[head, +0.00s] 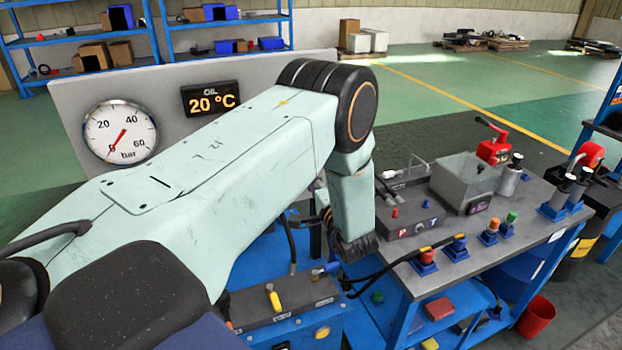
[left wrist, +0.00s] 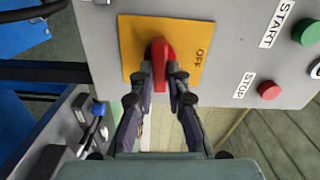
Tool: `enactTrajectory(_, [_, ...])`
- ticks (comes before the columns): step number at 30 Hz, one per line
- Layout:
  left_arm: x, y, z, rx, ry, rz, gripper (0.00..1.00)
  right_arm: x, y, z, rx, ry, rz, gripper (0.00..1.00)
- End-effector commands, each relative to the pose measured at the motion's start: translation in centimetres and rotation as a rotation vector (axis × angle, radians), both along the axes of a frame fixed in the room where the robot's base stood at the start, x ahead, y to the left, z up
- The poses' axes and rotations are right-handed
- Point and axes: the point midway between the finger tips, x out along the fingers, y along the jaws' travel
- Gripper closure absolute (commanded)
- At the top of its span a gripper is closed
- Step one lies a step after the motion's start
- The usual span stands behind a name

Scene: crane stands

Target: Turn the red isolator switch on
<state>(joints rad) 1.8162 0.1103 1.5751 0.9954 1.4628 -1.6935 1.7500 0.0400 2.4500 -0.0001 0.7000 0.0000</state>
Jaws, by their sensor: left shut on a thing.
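The red isolator switch (left wrist: 159,55) sits on a yellow plate (left wrist: 134,38) on a grey panel, in the upper middle of the left wrist view. The word OFF is printed on the plate to the right of its handle. The handle points down in that view, towards my gripper. My left gripper (left wrist: 162,80) has its two dark fingers on either side of the handle, shut on it. My right gripper is in neither view.
A green START button (left wrist: 306,32) and a red STOP button (left wrist: 269,90) sit right of the switch. In the head view, a gauge (head: 120,131) and an OIL display (head: 211,98) reading 20 °C stand behind my arm. A bench (head: 545,190) with valves and hoses stands right.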

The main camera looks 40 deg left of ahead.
Motion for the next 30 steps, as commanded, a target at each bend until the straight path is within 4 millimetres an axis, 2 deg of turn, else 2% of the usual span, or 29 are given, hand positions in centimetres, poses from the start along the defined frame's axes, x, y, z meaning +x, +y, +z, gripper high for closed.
enactTrajectory(9, [0.00, -0.24, -0.35, 0.041, 0.091, -0.008, 1.00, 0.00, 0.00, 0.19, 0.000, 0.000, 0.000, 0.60])
enactTrajectory(24, [-0.03, -0.24, -0.45, 0.046, 0.105, -0.009, 1.00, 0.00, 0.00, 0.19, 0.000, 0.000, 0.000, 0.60])
enactTrajectory(25, [-0.03, -0.24, -0.46, 0.046, 0.106, -0.008, 0.83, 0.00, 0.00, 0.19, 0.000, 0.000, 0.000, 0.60])
enactTrajectory(30, [-0.02, -0.16, -0.35, 0.047, 0.102, -0.005, 0.68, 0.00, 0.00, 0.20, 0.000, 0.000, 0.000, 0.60])
